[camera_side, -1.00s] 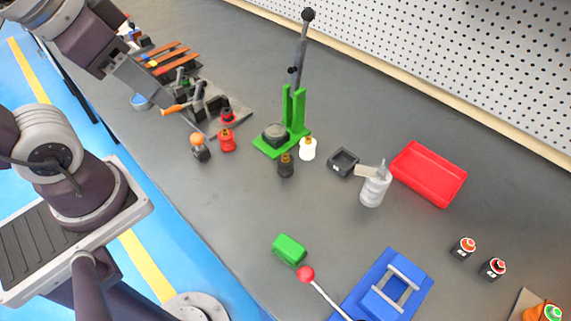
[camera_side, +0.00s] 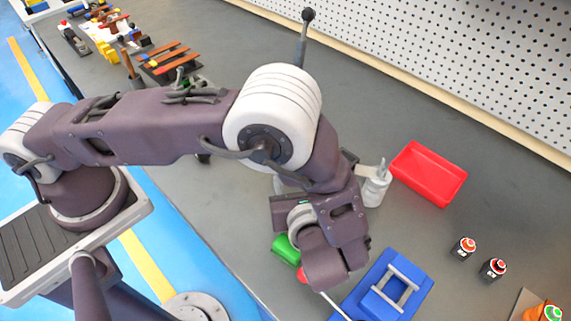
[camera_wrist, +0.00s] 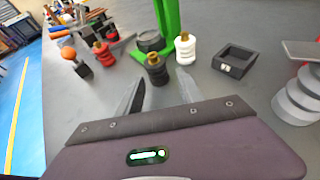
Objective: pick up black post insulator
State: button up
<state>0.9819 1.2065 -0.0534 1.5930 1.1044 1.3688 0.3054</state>
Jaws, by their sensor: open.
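The black post insulator (camera_wrist: 156,70) stands upright on the bench in the wrist view, dark and ribbed with a brass-coloured top. My gripper (camera_wrist: 158,88) is open and empty in the wrist view, its two fingers pointing toward the black insulator, which shows just past and between the fingertips. I cannot tell the exact gap. In the side view my arm hides the black insulator and the fingertips.
A white insulator (camera_wrist: 185,48) stands right of the black one, a red insulator (camera_wrist: 103,53) to the left. The green press (camera_wrist: 167,20) is behind. A black square box (camera_wrist: 234,61) and grey ribbed insulator (camera_wrist: 298,98) stand right. A red tray (camera_side: 428,174) lies beyond.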

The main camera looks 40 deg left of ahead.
jog(key=x, duration=0.5)
jog(key=shift+a+r, duration=0.1)
jog(key=shift+a, duration=0.3)
grip_shut()
